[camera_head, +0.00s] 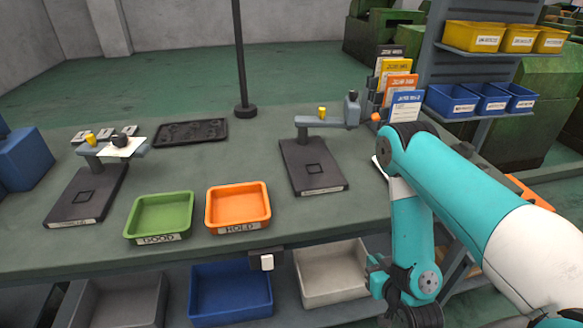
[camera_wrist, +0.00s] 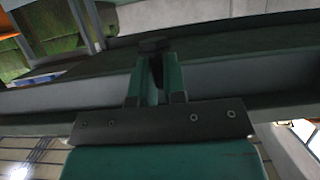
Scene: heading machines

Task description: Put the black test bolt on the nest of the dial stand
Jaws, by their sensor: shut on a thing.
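My gripper (camera_wrist: 158,82) is shut on a dark bolt, the black test bolt (camera_wrist: 153,45); its wide head sticks up above the fingertips in the wrist view and its shank is mostly hidden between the fingers. In the head view my arm bends down in front of the bench's right part, and the bolt cannot be made out there. Two dial stands are on the bench. The right one (camera_head: 300,152) has a dark base with a small square nest (camera_head: 315,170), which looks empty. The left one (camera_head: 75,208) has a similar nest (camera_head: 84,197) and a white card (camera_head: 122,149) at its dial.
A green GOOD tray (camera_head: 160,214) and an orange HOLD tray (camera_head: 238,206) sit between the stands, both empty. A black tray (camera_head: 190,132) and a post (camera_head: 245,110) stand behind. Coloured cards (camera_head: 405,105) are at the right. Bins (camera_head: 232,290) lie under the bench (camera_head: 360,215).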

